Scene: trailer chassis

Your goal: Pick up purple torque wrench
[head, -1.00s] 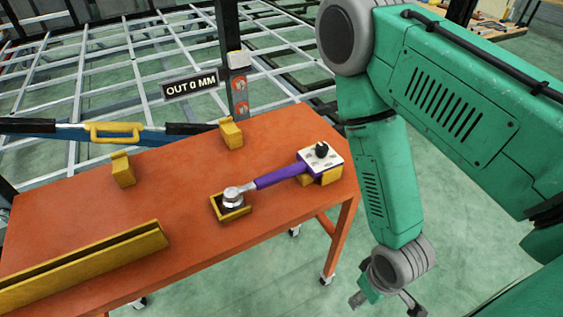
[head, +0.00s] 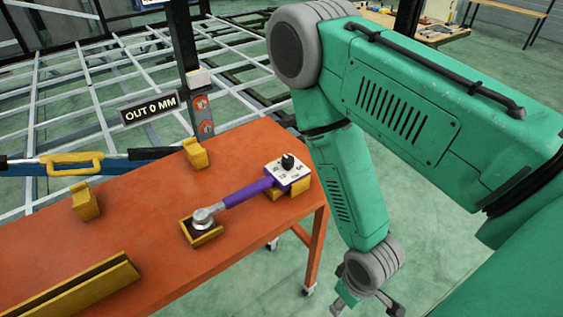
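The purple torque wrench (head: 247,193) lies on the orange table (head: 150,235). Its round silver head (head: 203,219) sits in a small yellow square holder (head: 208,239). Its other end, a white block with a black knob (head: 287,170), rests on a yellow support (head: 299,188). My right gripper (head: 366,305) hangs low beyond the table's right edge, apart from the wrench. Its fingers look spread and empty, partly cut off by the bottom of the picture. My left gripper is not in view.
A long yellow channel (head: 80,292) lies at the table's front left. Yellow blocks (head: 85,202) (head: 195,153) stand near the back edge. A bar with a yellow handle (head: 72,163) lies behind. A post carries a sign reading OUT 0 MM (head: 149,108).

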